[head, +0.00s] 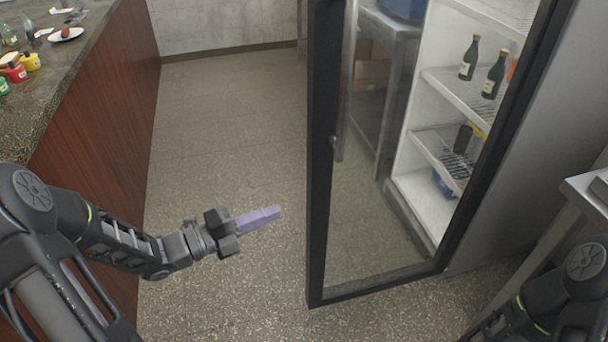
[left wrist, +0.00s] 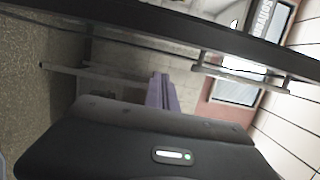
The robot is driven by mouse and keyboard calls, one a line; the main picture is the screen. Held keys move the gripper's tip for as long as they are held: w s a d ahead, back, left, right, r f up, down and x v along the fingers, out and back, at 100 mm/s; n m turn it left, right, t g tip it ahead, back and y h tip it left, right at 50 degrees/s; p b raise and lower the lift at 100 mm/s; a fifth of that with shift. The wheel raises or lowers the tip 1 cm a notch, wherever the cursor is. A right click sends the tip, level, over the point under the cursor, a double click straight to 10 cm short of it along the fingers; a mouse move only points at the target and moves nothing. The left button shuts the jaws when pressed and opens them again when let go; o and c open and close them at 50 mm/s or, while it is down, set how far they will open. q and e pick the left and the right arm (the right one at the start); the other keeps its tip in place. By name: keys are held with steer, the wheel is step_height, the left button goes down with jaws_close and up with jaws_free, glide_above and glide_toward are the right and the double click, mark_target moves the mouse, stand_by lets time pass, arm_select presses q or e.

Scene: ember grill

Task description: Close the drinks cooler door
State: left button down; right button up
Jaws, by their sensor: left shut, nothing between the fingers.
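The drinks cooler (head: 535,190) stands at the right of the head view. Its glass door (head: 362,225) with a black frame is open and swung out toward me. A vertical metal handle (head: 346,80) runs along the door's left edge. My left gripper (head: 278,211) has purple fingers, is shut and empty, and is left of the door's free edge, apart from it in the picture. In the left wrist view, the purple fingers (left wrist: 160,92) show below a dark diagonal bar with a metal rail, which looks like the door frame and handle. My right gripper is out of view.
Bottles (head: 469,58) stand on the cooler's shelves. A counter (head: 95,60) with a wood front, a plate (head: 66,35) and several condiment jars (head: 30,62) runs along the left. A metal table (head: 585,190) is at the right edge. The tiled floor (head: 225,130) between is clear.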

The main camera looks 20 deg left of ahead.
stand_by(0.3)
arm_select(q)
steer(key=w+d+p, duration=0.1)
steer(key=w+d, duration=0.4)
steer(key=w, duration=0.5)
steer(key=shift+w, duration=0.3)
steer(key=shift+a, duration=0.1)
